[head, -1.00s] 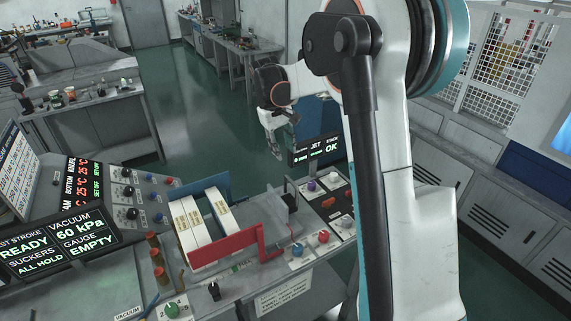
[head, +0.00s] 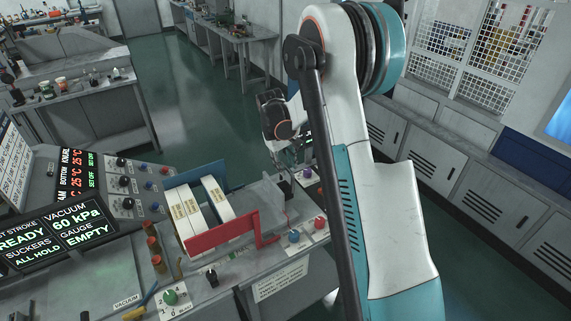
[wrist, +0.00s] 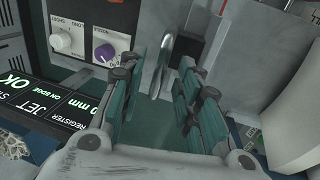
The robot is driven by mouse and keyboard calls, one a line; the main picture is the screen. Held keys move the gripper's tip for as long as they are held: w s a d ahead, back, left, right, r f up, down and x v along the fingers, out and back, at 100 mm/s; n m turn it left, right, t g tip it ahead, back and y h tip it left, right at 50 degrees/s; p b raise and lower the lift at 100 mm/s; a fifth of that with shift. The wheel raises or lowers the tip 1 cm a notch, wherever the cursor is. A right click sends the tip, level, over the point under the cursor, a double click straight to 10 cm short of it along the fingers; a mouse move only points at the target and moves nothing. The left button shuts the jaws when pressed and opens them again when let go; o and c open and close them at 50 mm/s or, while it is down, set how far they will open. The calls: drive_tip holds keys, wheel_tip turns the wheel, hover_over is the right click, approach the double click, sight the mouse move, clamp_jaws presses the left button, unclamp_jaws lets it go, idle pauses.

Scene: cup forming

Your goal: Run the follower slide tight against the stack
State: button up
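The stack (head: 190,212) is a row of white blocks with tan labels, standing on edge between a blue wall and a red rail; a gap shows between the blocks. To its right in the tray is a grey plate with a black block (head: 285,189), which looks like the follower slide. In the wrist view, the black block (wrist: 187,48) sits against a grey plate beside an upright metal handle (wrist: 161,68). My gripper (wrist: 160,80) is open, its teal fingers either side of the handle's line, apparently not closed on it. In the head view my gripper (head: 291,152) is partly hidden, above the tray's right end.
The red rail (head: 222,231) runs along the tray's near side, and the blue wall (head: 195,176) along its far side. Knobs (head: 307,230) stand on the panel at the right. A display (wrist: 55,110) and purple knob (wrist: 105,53) are close left of my fingers.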

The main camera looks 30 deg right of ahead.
drive_tip(key=shift+f, duration=0.15)
drive_tip(key=shift+c, duration=0.5)
clamp_jaws()
drive_tip(key=a+b, duration=0.3)
drive_tip(key=a, duration=1.4)
drive_tip(key=shift+s+a+b, duration=0.3)
drive_tip(key=shift+b, duration=0.1)
drive_tip(key=shift+o, duration=0.5)
unclamp_jaws()
